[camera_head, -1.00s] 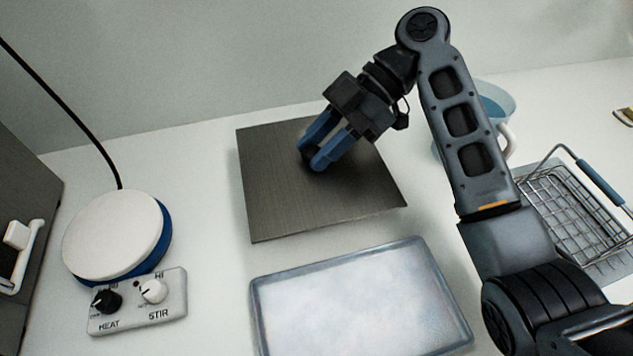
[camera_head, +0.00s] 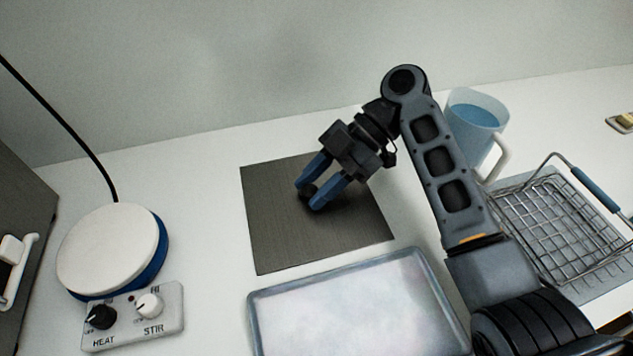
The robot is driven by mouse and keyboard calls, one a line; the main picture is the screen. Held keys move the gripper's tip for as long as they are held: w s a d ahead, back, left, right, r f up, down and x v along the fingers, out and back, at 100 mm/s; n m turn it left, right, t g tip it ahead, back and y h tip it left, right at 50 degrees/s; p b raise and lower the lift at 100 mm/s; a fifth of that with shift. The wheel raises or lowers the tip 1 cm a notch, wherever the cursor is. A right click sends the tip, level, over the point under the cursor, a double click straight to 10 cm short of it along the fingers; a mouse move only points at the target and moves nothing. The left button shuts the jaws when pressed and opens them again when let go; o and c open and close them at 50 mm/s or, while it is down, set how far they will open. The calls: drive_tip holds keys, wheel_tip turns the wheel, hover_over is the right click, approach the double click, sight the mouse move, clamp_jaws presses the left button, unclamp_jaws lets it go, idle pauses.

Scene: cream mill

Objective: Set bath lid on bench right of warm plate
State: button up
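The bath lid (camera_head: 280,235) is a dark grey, brushed square plate. It appears to lie flat on the white bench, right of the warm plate (camera_head: 108,247), which has a round white top and a blue base. My gripper (camera_head: 309,193) points down at the middle of the lid, its two blue fingers on either side of a small dark knob. The fingers partly hide the knob, and I cannot tell whether they touch it.
A control box (camera_head: 133,316) sits in front of the warm plate. A shallow tray (camera_head: 350,310) lies just in front of the lid. A jug of blue liquid (camera_head: 476,122) and a wire basket (camera_head: 550,222) stand to the right. Bare bench separates warm plate and lid.

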drive_tip(key=o, duration=0.3)
drive_tip(key=shift+r, duration=0.15)
drive_tip(key=p+v, duration=0.3)
drive_tip(key=v, duration=0.3)
drive_tip(key=shift+w+d+r, duration=0.15)
drive_tip(key=shift+d+r, duration=0.05)
drive_tip(key=shift+r, duration=0.1)
drive_tip(key=shift+w+d, duration=0.15)
drive_tip(key=shift+d, duration=0.15)
